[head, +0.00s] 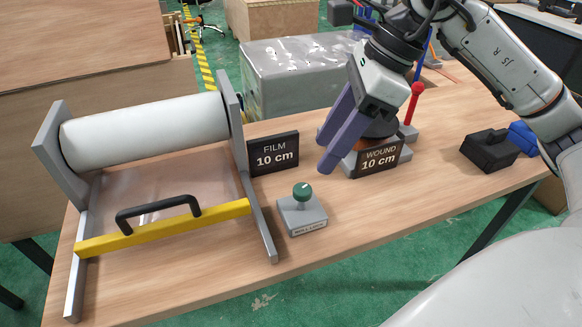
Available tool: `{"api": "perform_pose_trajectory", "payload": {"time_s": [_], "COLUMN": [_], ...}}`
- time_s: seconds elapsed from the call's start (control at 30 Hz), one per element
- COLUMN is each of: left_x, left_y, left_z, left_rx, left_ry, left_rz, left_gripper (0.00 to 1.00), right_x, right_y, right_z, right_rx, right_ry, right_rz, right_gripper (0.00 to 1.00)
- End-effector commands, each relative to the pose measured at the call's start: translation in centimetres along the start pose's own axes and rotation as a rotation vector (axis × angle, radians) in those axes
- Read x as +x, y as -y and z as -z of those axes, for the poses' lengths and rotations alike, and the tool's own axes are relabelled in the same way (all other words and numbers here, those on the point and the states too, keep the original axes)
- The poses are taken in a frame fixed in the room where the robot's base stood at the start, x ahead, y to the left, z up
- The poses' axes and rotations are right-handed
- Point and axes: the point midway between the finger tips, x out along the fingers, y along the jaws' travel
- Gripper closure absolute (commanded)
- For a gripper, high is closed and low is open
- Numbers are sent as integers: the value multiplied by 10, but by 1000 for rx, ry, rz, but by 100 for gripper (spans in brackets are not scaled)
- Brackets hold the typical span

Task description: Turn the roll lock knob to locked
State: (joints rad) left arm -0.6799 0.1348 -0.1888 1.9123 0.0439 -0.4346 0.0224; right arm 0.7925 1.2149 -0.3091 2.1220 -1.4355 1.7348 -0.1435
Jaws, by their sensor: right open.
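The roll lock knob (302,191) is green and stands on a small grey base (301,214) with a label on its front. It sits on the table just right of the film roll frame. A small pale mark shows on the knob, but its setting cannot be read. My right gripper (333,142) is open and empty, with purple fingers. It hangs above and to the right of the knob, in front of the WOUND device, apart from the knob. My left gripper is not in view.
A white film roll (145,130) in a grey frame has a yellow bar (165,227) with a black handle. Signs read FILM 10 cm (274,154) and WOUND 10 cm (379,158). A red-topped lever (413,103) and black block (489,149) stand right. The front table is clear.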

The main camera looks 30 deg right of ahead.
Motion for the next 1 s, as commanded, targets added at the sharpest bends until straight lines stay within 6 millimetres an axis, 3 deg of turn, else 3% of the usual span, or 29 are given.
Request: {"api": "perform_pose_trajectory", "payload": {"time_s": [0.13, 0.6, 1.0], "left_x": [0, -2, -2], "left_y": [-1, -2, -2], "left_z": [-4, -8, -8], "left_rx": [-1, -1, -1], "left_ry": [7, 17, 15], "left_rz": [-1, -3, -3], "left_gripper": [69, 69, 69], "right_x": [10, 88, 99], "right_y": [4, 4, 5], "right_z": [6, 6, 6], "right_rx": [0, 0, 0], "right_ry": [-23, -17, -16], "right_rz": [20, 15, 17], "right_gripper": [55, 55, 55]}}
